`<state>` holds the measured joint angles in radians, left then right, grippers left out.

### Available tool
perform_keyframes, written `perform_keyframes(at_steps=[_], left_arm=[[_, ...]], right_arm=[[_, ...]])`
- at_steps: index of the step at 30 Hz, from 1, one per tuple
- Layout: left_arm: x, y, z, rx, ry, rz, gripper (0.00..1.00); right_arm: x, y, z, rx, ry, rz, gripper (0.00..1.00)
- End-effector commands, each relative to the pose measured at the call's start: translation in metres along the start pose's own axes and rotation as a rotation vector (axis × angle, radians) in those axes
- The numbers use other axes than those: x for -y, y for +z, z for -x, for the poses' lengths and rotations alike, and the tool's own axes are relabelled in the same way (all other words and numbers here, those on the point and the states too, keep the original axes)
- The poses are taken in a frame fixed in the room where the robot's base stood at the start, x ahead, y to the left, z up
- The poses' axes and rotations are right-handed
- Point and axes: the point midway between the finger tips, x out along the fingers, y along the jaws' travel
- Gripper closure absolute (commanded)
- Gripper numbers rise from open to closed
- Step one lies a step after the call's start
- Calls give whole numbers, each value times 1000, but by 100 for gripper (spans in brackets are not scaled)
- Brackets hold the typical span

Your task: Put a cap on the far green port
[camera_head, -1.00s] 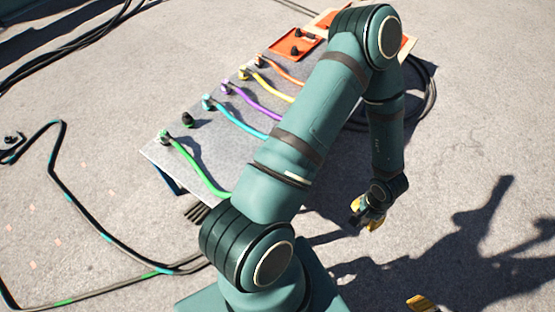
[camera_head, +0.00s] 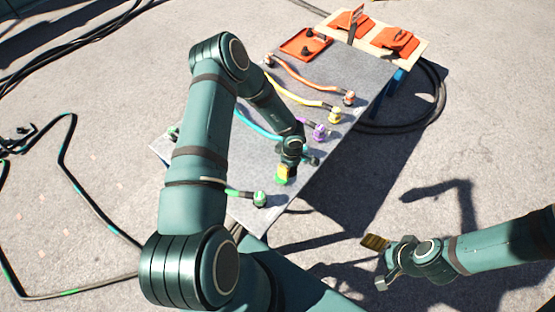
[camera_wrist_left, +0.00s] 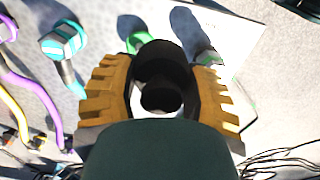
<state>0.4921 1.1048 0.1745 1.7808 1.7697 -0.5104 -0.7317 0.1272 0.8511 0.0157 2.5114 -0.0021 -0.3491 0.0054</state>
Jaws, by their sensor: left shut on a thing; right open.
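My left arm reaches over the grey board (camera_head: 345,90). My left gripper (camera_head: 283,177) is low over its near right part, its yellow fingers shut on a black cap (camera_wrist_left: 162,92) in the left wrist view. A green piece (camera_wrist_left: 139,42) shows just behind the cap there; whether the two touch is unclear. A green connector (camera_head: 260,198) ends a green cable at the board's near edge. Another green fitting (camera_head: 173,132) is partly hidden by my arm at the far left. My right gripper (camera_head: 374,262) is open and empty, off the board at right.
Purple (camera_head: 319,131), yellow (camera_head: 334,115) and orange (camera_head: 348,98) connectors stand along the right edge. A cyan connector (camera_wrist_left: 62,41) shows in the left wrist view. A red tray (camera_head: 293,41) holds black caps. Red holders (camera_head: 395,40) sit at the back. Black cables (camera_head: 65,190) lie on the ground.

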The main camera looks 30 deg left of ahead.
Motion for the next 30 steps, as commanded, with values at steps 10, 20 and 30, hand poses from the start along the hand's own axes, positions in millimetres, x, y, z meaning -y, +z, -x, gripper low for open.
perform_keyframes(at_steps=[10,20,30], left_arm=[[-21,-53,-33,1,-4,705,87],[-22,-55,-47,1,-4,751,87],[-23,-54,-82,0,-4,746,87]], right_arm=[[2,0,5,2,0,-1,19],[-2,0,-5,0,0,0,19],[-12,-2,-31,-12,1,2,19]])
